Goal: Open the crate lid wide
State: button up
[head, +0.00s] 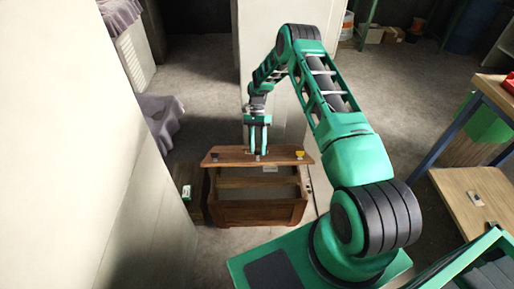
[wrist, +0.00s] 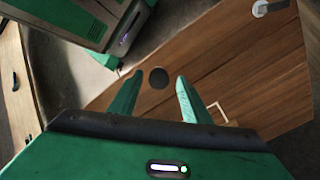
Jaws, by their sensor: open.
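The wooden crate (head: 258,213) stands on the floor in front of me in the head view. Its lid (head: 228,156) is raised, and part of the inside shows below it. My gripper (head: 258,152) is at the middle of the lid, pointing down. In the wrist view the lid's planks (wrist: 235,70) fill much of the picture. The fingers of my gripper (wrist: 158,85) are apart, with a dark round spot (wrist: 158,78) on the lid showing between the tips. I cannot tell whether it is a knob or a hole, or whether the fingers touch the lid.
A yellow piece (head: 300,154) sits near the lid's right end. A pale wall (head: 75,150) stands close on the left, and a pale pillar (head: 245,60) rises behind the crate. A wooden table (head: 470,195) is at the right. Open floor lies behind left.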

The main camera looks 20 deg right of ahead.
jog(key=v, duration=1)
jog(key=shift+w+r, duration=0.25)
jog(key=shift+w, duration=0.05)
